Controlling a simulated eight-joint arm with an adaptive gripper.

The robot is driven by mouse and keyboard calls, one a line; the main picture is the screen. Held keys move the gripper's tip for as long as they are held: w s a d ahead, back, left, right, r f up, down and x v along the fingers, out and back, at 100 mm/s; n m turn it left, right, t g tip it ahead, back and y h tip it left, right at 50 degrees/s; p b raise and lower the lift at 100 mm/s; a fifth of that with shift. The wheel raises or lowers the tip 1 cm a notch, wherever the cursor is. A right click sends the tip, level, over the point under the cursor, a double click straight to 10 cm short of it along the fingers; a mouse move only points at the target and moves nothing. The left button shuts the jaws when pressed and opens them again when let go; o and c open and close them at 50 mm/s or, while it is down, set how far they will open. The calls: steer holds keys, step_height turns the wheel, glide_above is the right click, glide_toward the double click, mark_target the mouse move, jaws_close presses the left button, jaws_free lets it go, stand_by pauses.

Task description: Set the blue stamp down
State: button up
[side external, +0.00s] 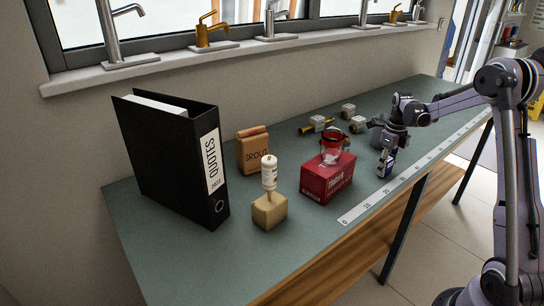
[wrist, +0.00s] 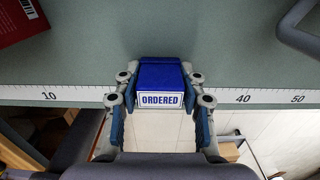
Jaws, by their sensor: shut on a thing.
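The blue stamp, with a white label reading "ORDERED", is between the fingers of my gripper in the wrist view (wrist: 161,75). My gripper (wrist: 160,100) is shut on it, one finger on each side. In the side external view my gripper (side external: 389,146) points down near the front edge of the bench, with the stamp (side external: 386,164) upright below it. The stamp's lower end is close to the bench top (side external: 300,240), by the ruler strip (side external: 375,197). I cannot tell whether it touches.
A red box (side external: 326,182) with a clear jar (side external: 332,146) on it stands left of my gripper.

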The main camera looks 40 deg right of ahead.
steer(key=o, duration=1.1)
steer(key=shift+f, duration=0.1)
steer(key=shift+o, duration=0.2)
